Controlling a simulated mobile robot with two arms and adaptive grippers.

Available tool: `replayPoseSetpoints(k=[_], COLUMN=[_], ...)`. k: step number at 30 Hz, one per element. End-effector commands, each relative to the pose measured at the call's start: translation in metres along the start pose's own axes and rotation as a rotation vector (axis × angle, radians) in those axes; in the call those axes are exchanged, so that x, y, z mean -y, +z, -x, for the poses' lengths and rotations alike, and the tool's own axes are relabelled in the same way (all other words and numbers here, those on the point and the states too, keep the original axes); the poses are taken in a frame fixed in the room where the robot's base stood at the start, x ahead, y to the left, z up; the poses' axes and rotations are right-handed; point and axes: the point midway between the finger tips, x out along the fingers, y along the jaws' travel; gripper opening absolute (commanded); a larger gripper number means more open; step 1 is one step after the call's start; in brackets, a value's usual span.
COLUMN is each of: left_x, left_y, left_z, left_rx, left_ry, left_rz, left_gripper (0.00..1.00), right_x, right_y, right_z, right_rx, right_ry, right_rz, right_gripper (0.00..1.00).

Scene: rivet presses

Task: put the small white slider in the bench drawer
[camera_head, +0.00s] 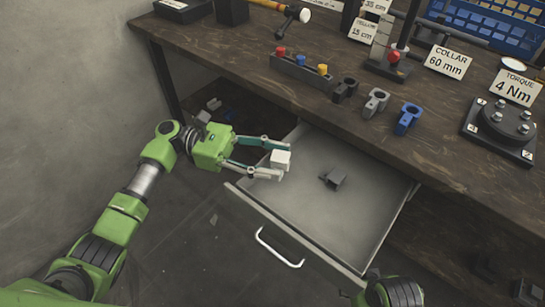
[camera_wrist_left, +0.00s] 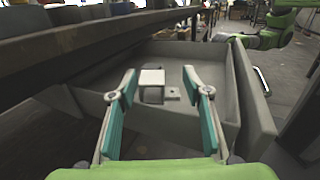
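The small white slider (camera_head: 281,159) is a pale block between the fingertips of my left gripper (camera_head: 276,159), over the left part of the pulled-out bench drawer (camera_head: 300,215). In the left wrist view the slider (camera_wrist_left: 152,77) shows with gaps to both fingers of the left gripper (camera_wrist_left: 160,88), which is open. I cannot tell whether the slider hangs clear or rests on something. A dark grey slider (camera_head: 335,178) lies on the drawer floor; in the wrist view it shows partly under the white one. Part of my right arm shows; its fingers are unclear.
The wooden bench (camera_head: 240,55) overhangs the drawer's back. Near its edge stand dark, light grey and blue clamps (camera_head: 408,118) and a holder with coloured pegs (camera_head: 300,70). The drawer handle (camera_head: 278,250) faces the open floor. Most of the drawer floor is bare.

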Motion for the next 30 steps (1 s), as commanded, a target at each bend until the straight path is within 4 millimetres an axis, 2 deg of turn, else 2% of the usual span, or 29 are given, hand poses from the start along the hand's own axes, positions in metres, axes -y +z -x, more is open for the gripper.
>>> replayPoseSetpoints(k=[8, 14, 17, 24, 30], left_x=[0.002, 0.001, 0.000, -0.001, 0.000], left_y=[-0.004, 0.011, 0.009, 0.010, 0.010], left_z=[-0.001, 0.002, 0.023, 0.078, 0.109], left_rx=[-0.005, -0.005, -0.005, -0.004, -0.003], left_ry=[-0.004, -0.002, 0.001, 0.001, -0.001], left_rz=[0.004, 0.003, 0.006, 0.003, 0.002], left_gripper=[0.54, 0.54, 0.54, 0.54, 0.54], right_x=[0.000, 0.001, 0.001, 0.001, 0.001], right_y=[0.002, 0.004, 0.010, 0.009, 0.001], right_z=[-0.001, -0.003, -0.010, -0.009, -0.001], right_rx=[0.004, 0.008, 0.024, 0.019, 0.001], right_ry=[0.000, -0.001, -0.001, -0.002, -0.001], right_rz=[0.000, 0.000, 0.000, 0.000, 0.001], right_gripper=[0.42, 0.42, 0.42, 0.42, 0.42])
